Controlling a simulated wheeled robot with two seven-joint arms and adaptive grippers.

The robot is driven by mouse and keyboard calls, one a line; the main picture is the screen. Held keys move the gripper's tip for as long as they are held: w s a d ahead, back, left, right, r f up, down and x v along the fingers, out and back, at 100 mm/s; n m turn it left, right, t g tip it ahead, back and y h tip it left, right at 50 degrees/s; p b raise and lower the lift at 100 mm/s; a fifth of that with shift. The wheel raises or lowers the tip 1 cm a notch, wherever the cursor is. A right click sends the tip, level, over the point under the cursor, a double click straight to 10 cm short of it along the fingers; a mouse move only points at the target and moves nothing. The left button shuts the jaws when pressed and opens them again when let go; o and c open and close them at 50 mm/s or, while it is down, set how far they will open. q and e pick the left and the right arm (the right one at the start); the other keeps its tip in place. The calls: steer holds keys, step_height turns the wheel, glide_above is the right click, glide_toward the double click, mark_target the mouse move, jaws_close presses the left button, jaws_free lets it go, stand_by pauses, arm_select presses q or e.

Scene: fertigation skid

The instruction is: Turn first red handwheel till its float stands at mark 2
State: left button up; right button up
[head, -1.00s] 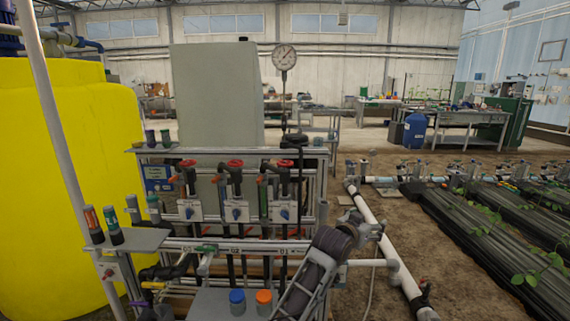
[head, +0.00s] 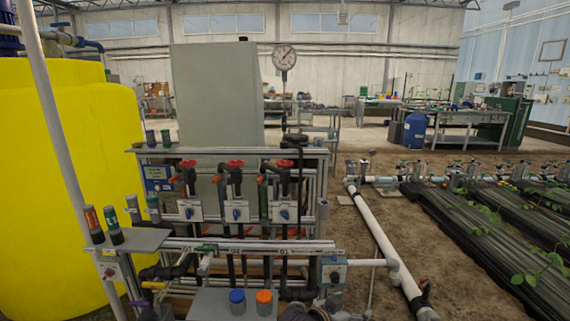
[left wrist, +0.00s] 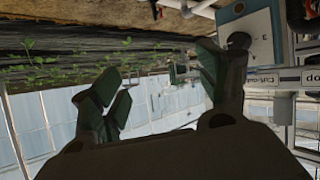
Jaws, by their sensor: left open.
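Three red handwheels stand in a row on the skid's upper frame in the head view: a left one (head: 187,163), a middle one (head: 235,163) and a right one (head: 286,163). Number labels on the rail below are too small to read surely, so I cannot tell which is first. Float and marks are too small to make out. My left gripper (left wrist: 165,92) shows in the left wrist view with its fingers apart and nothing between them. It is away from the handwheels. My right gripper is not in view.
White plates with blue knobs (head: 236,212) hang below the handwheels. A blue-capped bottle (head: 237,300) and an orange-capped one (head: 264,301) stand on the front shelf. A yellow tank (head: 70,180) stands at left. A white pipe (head: 378,240) runs along the right.

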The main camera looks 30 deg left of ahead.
arm_select(q)
steer(key=s+a+f+n+g+y+p, duration=0.1)
steer(key=s+a+f+p, duration=0.2)
steer(key=s, duration=0.4)
steer(key=s+a+f+g+p, duration=0.1)
steer(key=s+a+f+p, duration=0.15)
steer(key=s+f, duration=0.35)
steer(key=w+a+r+n+t+y+p, duration=0.1)
steer(key=w+a+r+p, duration=0.4)
steer(key=r, duration=0.9)
steer(key=w+a+r+n+t+y+p, duration=0.1)
steer(key=w+a+r+t+y+p, duration=0.2)
steer(key=a+r, duration=0.9)
steer(key=w+a+r+n+t+y+p, duration=0.1)
steer(key=w+a+r+t+p, duration=0.3)
steer(key=r, duration=1.2)
steer(key=w+a+p, duration=0.4)
steer(key=w+p, duration=0.1)
steer(key=shift+w+a+y, duration=0.3)
steer(key=shift+a+y, duration=0.1)
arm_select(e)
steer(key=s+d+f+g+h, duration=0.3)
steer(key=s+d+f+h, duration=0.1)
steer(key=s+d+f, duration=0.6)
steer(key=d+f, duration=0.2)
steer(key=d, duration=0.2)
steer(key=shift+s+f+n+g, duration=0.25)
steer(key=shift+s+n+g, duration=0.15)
arm_select(q)
steer(key=shift+w, duration=0.1)
